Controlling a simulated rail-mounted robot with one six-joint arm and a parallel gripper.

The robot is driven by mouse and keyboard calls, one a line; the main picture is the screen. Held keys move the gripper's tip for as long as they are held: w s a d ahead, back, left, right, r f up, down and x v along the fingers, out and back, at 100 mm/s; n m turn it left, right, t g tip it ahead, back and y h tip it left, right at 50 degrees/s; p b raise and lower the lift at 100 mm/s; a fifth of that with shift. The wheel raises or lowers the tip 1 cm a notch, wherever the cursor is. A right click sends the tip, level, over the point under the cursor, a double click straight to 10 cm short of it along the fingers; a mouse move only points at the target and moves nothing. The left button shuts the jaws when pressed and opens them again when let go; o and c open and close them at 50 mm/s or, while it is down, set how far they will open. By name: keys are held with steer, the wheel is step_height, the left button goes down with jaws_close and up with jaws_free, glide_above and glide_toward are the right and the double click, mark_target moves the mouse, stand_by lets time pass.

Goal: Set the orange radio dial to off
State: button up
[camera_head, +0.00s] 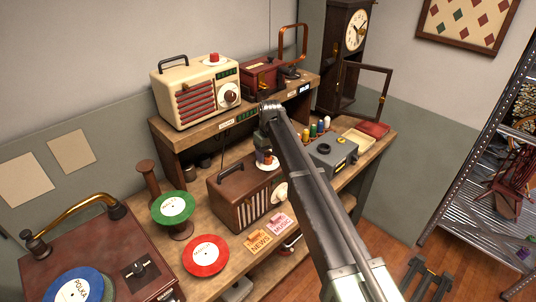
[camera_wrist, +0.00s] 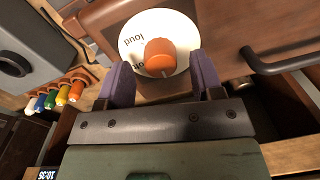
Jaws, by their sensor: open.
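The brown wooden radio (camera_head: 228,198) stands on the workbench, with a white dial plate on its top. The orange dial (camera_wrist: 160,57) sits on that plate (camera_wrist: 178,26) in the wrist view. The plate reads "loud", upside down; another word by the left finger is partly covered. A pale mark on the knob points toward my gripper. My gripper (camera_wrist: 160,80) is open, its two purple fingers at the left and right of the knob's near side, apart from it. In the head view my gripper (camera_head: 264,150) hangs just over the radio's top and partly hides the dial.
A cream radio (camera_head: 197,95) with a red knob stands on the shelf behind. A grey box (camera_head: 333,153) and colored bottles (camera_head: 313,130) are to the right. Records and cards lie in front, with a red record (camera_head: 222,268) at front left.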

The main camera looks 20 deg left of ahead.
mark_target(269, 156)
step_height(269, 156, up, 9)
steer(key=p, duration=0.8)
steer(key=shift+w+d+r, duration=0.15)
steer(key=shift+r, duration=0.05)
steer(key=s+d+f+m+b, duration=0.3)
steer(key=s+d, duration=0.6)
steer(key=d, duration=0.5)
steer(key=s+d+f+m+b, duration=0.4)
steer(key=s+d, duration=0.5)
steer(key=d, duration=0.6)
steer(key=s+d+f+m+b, duration=0.3)
steer(key=s+d+f+b, duration=0.3)
steer(key=d, duration=0.9)
steer(key=s, duration=0.3)
steer(key=shift+s+d+f+m, duration=0.2)
steer(key=shift+s+m, duration=0.1)
steer(key=shift+s, duration=0.05)
